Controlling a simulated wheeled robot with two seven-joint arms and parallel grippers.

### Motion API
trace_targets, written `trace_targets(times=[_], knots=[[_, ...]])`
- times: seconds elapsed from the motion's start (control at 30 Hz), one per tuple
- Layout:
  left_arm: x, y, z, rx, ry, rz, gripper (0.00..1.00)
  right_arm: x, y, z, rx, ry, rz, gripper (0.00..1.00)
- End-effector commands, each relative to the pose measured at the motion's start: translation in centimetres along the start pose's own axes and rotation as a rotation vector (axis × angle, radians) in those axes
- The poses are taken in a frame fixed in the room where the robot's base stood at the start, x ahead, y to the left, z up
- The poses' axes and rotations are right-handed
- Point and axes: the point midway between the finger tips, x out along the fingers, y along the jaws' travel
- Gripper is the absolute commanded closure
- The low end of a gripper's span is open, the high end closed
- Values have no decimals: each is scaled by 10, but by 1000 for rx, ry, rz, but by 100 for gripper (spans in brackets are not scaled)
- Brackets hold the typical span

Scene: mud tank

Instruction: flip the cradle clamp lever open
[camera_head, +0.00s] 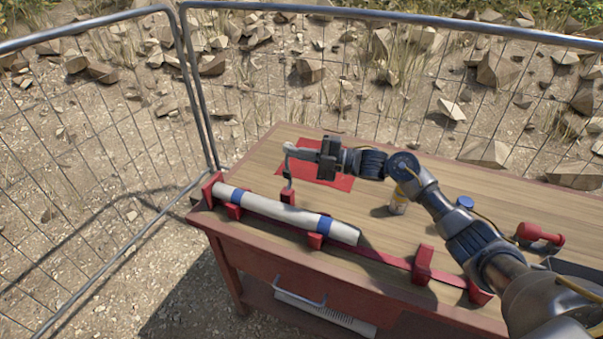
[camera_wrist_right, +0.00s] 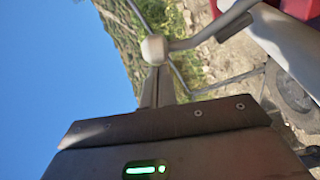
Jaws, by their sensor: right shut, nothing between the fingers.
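The clamp lever (camera_head: 288,172) is a thin grey bar rising from a small red block (camera_head: 288,196) behind the cradle. It stands roughly upright, with a pale rounded knob at its top. In the right wrist view the knob (camera_wrist_right: 154,48) sits just past my fingertips, and the bar (camera_wrist_right: 212,30) runs off to the upper right. My right gripper (camera_head: 308,154) is shut and empty, at knob height on the lever's right; its fingers (camera_wrist_right: 160,86) also show in the wrist view. They look very close to the knob; I cannot tell whether they touch. My left gripper is out of view.
A white tube with blue bands (camera_head: 280,210) lies in red cradle supports (camera_head: 420,265) along the table's front edge. A red mat (camera_head: 335,181), a small jar (camera_head: 398,203) and a red tool (camera_head: 540,234) are on the wooden table (camera_head: 370,225). Wire fencing (camera_head: 100,150) stands behind and left.

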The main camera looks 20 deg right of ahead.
Motion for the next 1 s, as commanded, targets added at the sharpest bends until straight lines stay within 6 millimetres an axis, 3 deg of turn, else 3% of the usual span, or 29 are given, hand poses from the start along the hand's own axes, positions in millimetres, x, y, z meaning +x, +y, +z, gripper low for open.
trace_targets(times=[0.03,0.4,0.77,1.0], knots=[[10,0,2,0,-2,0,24,-2,-3,9,39,-2,11,100],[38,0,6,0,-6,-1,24,-13,3,49,300,-4,70,100],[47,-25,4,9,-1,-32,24,-17,3,66,412,-4,95,100],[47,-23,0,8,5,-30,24,-18,3,68,426,-5,98,100]])
